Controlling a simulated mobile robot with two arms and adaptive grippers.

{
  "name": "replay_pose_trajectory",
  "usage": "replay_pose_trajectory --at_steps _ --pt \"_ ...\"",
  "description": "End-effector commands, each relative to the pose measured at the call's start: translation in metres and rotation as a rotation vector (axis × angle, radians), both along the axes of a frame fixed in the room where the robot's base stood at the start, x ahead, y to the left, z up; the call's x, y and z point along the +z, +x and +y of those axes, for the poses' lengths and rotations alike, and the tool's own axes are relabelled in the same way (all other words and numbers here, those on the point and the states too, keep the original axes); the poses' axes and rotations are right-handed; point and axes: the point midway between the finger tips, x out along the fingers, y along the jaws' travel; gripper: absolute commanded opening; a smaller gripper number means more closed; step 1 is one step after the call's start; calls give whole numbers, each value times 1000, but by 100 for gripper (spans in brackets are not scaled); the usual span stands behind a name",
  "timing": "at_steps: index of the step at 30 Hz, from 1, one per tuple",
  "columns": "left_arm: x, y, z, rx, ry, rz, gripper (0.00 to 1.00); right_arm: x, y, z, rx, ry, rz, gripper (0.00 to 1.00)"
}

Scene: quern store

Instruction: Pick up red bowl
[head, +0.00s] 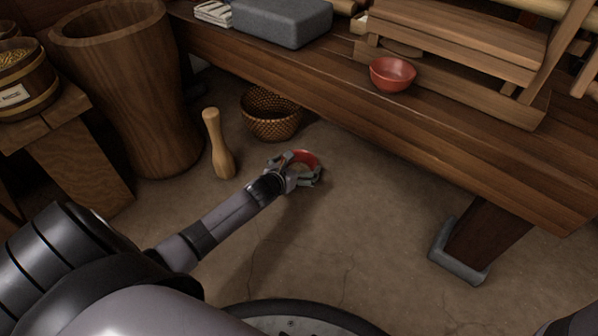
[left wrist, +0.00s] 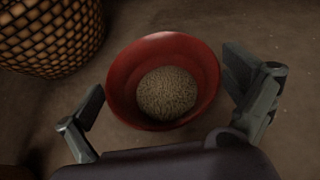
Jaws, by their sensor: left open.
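A red bowl (head: 308,156) holding grain is low over or on the floor at my left gripper (head: 299,169); I cannot tell whether it touches the floor. In the left wrist view the bowl (left wrist: 122,84) lies between the two fingers of the open left gripper (left wrist: 165,75). The right finger is close to the rim; contact is unclear. The left finger stands slightly apart from it. In the head view the gripper hides part of the bowl. A second red bowl (head: 392,74), smaller-looking and seemingly empty, sits on the wooden bench. My right gripper is not in view.
A woven basket (head: 271,115) stands on the floor just beyond the gripper; it also shows in the left wrist view (left wrist: 50,35). A wooden pestle (head: 218,145) stands to the left. The bench (head: 440,125) overhangs behind. Floor to the right is clear up to the bench leg (head: 487,230).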

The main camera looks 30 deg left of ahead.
Motion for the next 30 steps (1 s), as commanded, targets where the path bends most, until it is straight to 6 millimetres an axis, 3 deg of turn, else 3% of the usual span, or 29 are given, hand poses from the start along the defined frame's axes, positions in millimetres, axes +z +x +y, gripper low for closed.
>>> replay_pose_trajectory --at_steps 3,21,30 --pt "1 0 0 0 0 0 99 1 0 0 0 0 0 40" --pt "0 0 0 0 0 0 59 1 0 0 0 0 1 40" --pt "6 0 0 -1 0 -2 59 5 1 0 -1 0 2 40"
